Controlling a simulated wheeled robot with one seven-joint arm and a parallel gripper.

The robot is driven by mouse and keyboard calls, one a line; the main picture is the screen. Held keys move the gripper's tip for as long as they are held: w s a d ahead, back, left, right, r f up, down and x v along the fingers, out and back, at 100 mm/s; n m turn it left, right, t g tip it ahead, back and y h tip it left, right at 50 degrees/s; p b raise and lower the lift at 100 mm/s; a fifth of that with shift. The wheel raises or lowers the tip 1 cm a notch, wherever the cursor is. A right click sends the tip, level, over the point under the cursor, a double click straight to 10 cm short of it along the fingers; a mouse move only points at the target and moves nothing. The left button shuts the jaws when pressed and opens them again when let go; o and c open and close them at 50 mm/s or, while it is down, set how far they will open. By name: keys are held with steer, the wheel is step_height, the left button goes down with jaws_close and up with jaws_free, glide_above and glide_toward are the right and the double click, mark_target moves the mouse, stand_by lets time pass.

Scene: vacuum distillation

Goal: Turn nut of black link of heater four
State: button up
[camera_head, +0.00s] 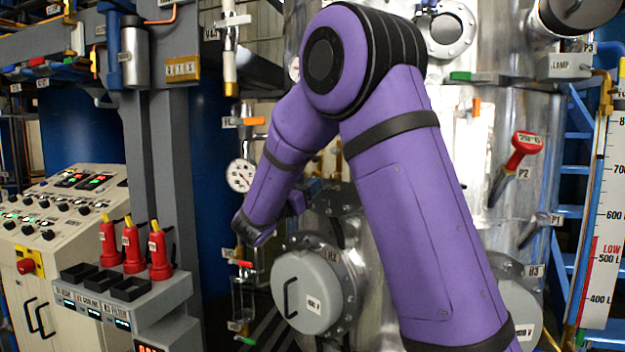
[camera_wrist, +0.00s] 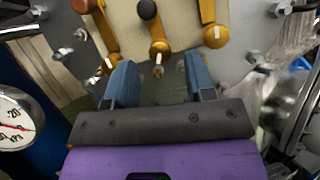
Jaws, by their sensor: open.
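In the wrist view, a beige plate (camera_wrist: 184,20) carries three brass-coloured links side by side. The middle one is the black-capped link (camera_wrist: 154,30). The left link (camera_wrist: 100,38) and right link (camera_wrist: 209,22) lie outside the fingers. In the head view, my arm hides the gripper and links.
A pressure gauge (camera_wrist: 14,118) is at the left of the wrist view. Several bolts surround the plate. In the head view, the round H2 cover (camera_head: 308,292) is below my forearm. Red bottles (camera_head: 132,247) stand on a grey shelf at the left, beside a control panel (camera_head: 68,205).

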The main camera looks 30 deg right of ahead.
steer(key=shift+x, duration=1.4)
jaws_close()
steer(key=c, duration=0.9)
jaws_free()
steer(key=shift+m, duration=0.6)
steer(key=shift+w+m+g, duration=0.1)
steer(key=shift+m+g, duration=0.95)
steer(key=shift+m, duration=0.75)
steer(key=shift+m+g, duration=1.05)
steer(key=shift+m, duration=0.75)
steer(key=o, duration=0.9)
